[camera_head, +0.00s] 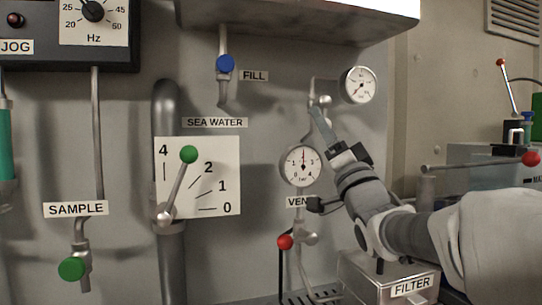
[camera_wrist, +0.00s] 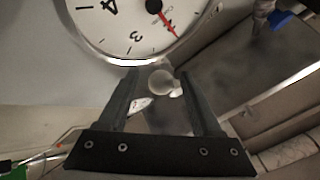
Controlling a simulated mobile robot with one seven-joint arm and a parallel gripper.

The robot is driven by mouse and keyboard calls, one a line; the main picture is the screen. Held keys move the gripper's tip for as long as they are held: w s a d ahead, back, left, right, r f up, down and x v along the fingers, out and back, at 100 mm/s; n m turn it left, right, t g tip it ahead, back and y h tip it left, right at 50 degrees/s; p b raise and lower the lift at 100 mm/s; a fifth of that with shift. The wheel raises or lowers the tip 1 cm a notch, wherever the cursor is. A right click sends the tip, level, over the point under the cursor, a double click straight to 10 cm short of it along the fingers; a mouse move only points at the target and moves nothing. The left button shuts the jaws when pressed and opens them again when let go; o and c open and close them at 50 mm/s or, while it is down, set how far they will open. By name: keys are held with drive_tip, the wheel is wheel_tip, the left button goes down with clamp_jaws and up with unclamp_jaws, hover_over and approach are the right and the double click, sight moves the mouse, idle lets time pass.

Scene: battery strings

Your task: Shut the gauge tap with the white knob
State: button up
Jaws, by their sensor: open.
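The gauge tap's white knob (camera_wrist: 161,82) shows in the wrist view, between the two fingertips of my gripper (camera_wrist: 157,76). In the head view the tap (camera_head: 321,99) sits on a pipe beside the upper round gauge (camera_head: 359,85). My gripper (camera_head: 320,117) reaches up to it from below right and partly hides it. The fingers are open, with visible space on both sides of the knob. I cannot tell whether either finger touches it. The gauge face (camera_wrist: 125,22) fills the top of the wrist view, its red needle pointing down right.
A second gauge (camera_head: 302,165) hangs below left of my gripper, above a red-knobbed vent tap (camera_head: 286,242). A blue-knobbed fill tap (camera_head: 225,63) and a green-knobbed lever (camera_head: 188,154) are further left. A filter box (camera_head: 390,282) lies below my arm.

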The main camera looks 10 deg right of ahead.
drive_tip(key=v, duration=1.6)
drive_tip(key=shift+s+f+p, duration=0.25)
drive_tip(key=shift+s+p, duration=0.05)
